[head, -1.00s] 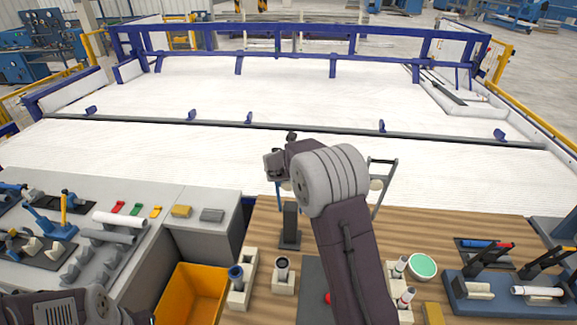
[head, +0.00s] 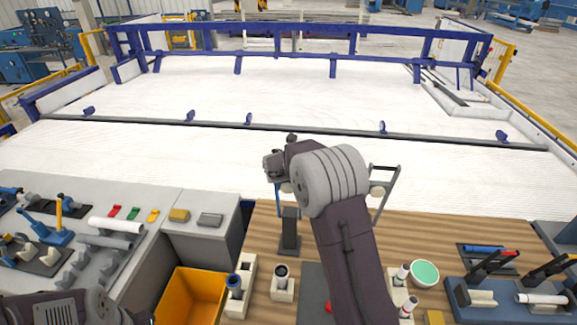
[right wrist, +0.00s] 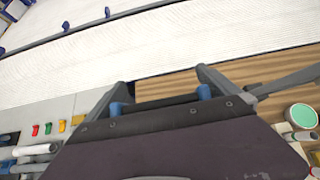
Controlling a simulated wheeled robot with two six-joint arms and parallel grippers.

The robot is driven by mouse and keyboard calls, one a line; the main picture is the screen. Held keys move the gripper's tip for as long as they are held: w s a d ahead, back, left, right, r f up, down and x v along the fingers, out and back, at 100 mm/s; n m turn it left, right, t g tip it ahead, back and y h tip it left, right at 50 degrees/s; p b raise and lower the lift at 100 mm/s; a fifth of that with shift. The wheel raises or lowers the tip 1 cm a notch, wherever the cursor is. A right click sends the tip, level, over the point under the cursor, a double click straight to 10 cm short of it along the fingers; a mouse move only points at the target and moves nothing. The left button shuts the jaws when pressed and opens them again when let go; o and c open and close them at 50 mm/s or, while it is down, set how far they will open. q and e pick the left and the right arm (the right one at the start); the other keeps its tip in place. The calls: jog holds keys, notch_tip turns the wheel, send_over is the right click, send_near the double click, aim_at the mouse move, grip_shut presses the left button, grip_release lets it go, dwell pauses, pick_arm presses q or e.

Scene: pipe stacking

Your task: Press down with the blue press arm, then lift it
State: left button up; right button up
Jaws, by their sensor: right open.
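A blue upright part (head: 278,198) shows below my right wrist in the head view, above a dark post (head: 289,230) on the wooden bench. It may belong to the press; my arm hides much of that area. A dark grey angled frame (head: 385,190) stands out to the right of my arm. In the right wrist view, my right gripper (right wrist: 160,92) has its two grey fingers apart, with blue parts near them and a dark bar between. Contact with the press cannot be told. Of my left arm only a link shows at bottom left; its gripper is out of view.
The wooden bench (head: 470,222) holds pipe holders (head: 283,282), a green-topped round container (head: 424,272) and a blue clamp fixture (head: 490,295). An orange bin (head: 190,297) is at left. The grey side table (head: 165,205) carries pipes and tools. The white bed behind is clear.

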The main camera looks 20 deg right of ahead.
jog(key=v, duration=0.9)
jog(key=shift+s, duration=0.2)
